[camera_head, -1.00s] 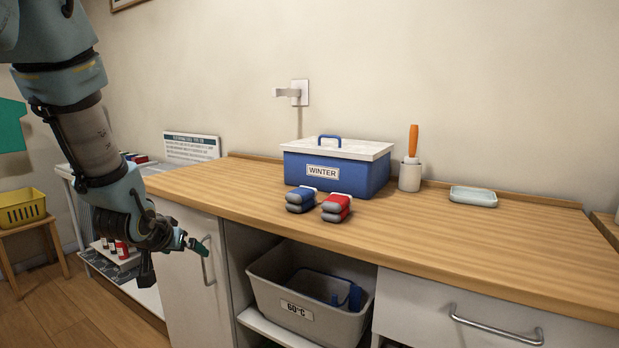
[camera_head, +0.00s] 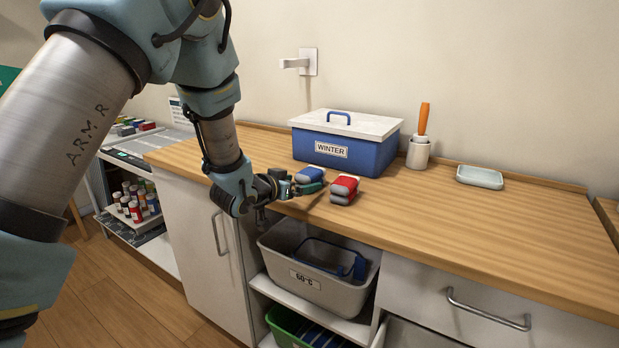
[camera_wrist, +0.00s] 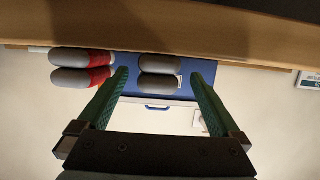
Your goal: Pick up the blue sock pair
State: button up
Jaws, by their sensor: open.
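The blue sock pair (camera_head: 310,174), two stacked blue rolls with grey ends, sits on the wooden counter in front of the blue box. In the head view my gripper (camera_head: 301,187) is at its near left side and hides its lower part. In the wrist view the pair's grey ends (camera_wrist: 160,65) show between the two green fingers, which are open and empty. I cannot tell whether the fingertips reach past the ends. A red sock pair (camera_head: 344,189) stands just right of it; in the wrist view it shows at left (camera_wrist: 82,67), outside the fingers.
A blue box labelled WINTER (camera_head: 343,147) with a white lid stands behind the socks. A white cup with an orange-handled tool (camera_head: 418,153) and a pale dish (camera_head: 480,177) are farther right. A grey bin (camera_head: 318,279) sits below the counter, whose right side is clear.

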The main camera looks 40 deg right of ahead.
jog(key=p+x, duration=0.2)
jog(key=x, duration=0.3)
jog(key=shift+s, duration=0.1)
jog(key=c, duration=1.5)
